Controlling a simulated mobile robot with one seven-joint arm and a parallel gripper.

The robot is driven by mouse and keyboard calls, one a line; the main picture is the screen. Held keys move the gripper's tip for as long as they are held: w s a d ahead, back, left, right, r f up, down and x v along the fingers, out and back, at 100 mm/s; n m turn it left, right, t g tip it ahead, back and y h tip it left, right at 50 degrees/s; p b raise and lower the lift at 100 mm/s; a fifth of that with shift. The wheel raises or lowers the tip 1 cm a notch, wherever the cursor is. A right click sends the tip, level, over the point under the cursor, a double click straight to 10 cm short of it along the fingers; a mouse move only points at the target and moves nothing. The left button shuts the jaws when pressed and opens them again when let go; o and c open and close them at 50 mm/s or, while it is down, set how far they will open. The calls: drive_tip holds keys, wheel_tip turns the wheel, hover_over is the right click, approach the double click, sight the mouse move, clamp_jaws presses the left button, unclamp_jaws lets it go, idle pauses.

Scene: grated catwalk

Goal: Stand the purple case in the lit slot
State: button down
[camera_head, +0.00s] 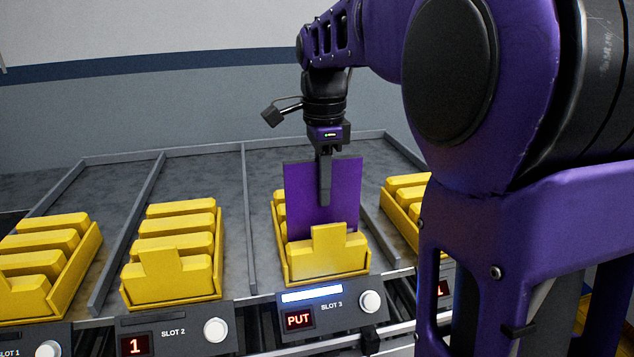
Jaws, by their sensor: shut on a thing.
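The purple case (343,186) is a flat upright panel in the middle of the head view. My gripper (324,190) points down and is shut on its upper part, with one finger showing on the near face. The case stands upright within the yellow rack at slot 3 (297,274), behind the rack's raised front wall, which hides its lower edge. I cannot tell whether the case touches the rack's floor. The slot 3 panel (327,311) has a lit white-blue bar and a red display reading PUT.
Yellow racks stand at slot 2 (168,297), slot 1 (85,258) and right of slot 3 (390,212). Grey dividers (249,215) separate the lanes. The slot 2 display (135,346) reads 1. The grey lane surface behind the racks is clear.

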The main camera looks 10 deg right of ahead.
drive_tip(key=shift+f+b, duration=0.9)
drive_tip(key=shift+f, duration=0.65)
drive_tip(key=shift+c, duration=1.8)
unclamp_jaws()
drive_tip(key=shift+r, duration=0.1)
wheel_tip(320, 180, up, 8)
drive_tip(key=p, duration=0.7)
drive_tip(key=shift+p, duration=0.35)
